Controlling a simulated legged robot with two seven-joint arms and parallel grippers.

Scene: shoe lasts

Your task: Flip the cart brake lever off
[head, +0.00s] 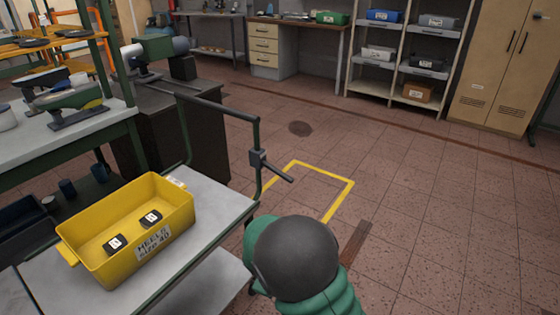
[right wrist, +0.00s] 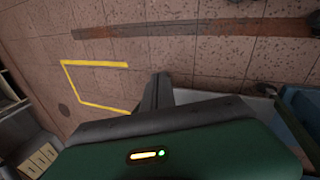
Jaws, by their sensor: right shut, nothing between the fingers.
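The cart (head: 222,212) stands at the lower left with a light grey top and a dark green tubular frame. Its brake lever (head: 276,170) is a short dark bar on a block clamped to the upright handle post. The bar slants down to the right, away from the post. My right arm fills the bottom middle of the head view, below the lever; its fingers are hidden there. In the right wrist view my right gripper (right wrist: 158,90) is shut and empty, with bare floor beyond its tips. The lever is not recognisable there. My left gripper is not in view.
A yellow bin (head: 78,238) with two dark labelled blocks sits on the cart. A green workbench (head: 100,122) stands close behind at left. A yellow floor outline (head: 340,192) lies right of the lever. The tiled floor at right is clear up to the shelves (head: 405,55).

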